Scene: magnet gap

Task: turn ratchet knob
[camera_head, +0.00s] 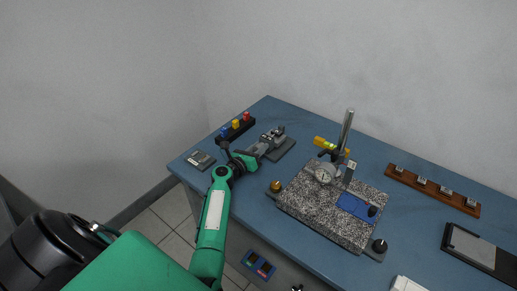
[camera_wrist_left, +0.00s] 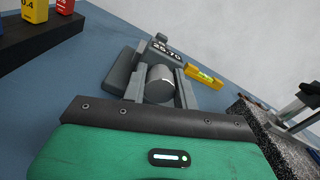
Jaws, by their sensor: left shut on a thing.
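A grey bench device with a small numeric display (camera_wrist_left: 168,47) stands on the blue table; it also shows at the back left in the head view (camera_head: 284,147). Its grey cylindrical ratchet knob (camera_wrist_left: 160,84) points toward my left wrist camera. My left gripper (camera_head: 266,143) reaches in from the left. In the left wrist view its two fingers (camera_wrist_left: 160,92) stand on either side of the knob, shut on it. The small digits are hard to read surely. The knob is mostly hidden in the head view. My right gripper is not in view.
A black rack (camera_head: 236,129) with blue, yellow and red blocks stands left of the device. A flat grey item (camera_head: 200,160) lies near the left edge. A speckled granite plate (camera_head: 310,198) carries a dial gauge (camera_head: 325,173) on a post. A wooden rack (camera_head: 433,190) stands at right.

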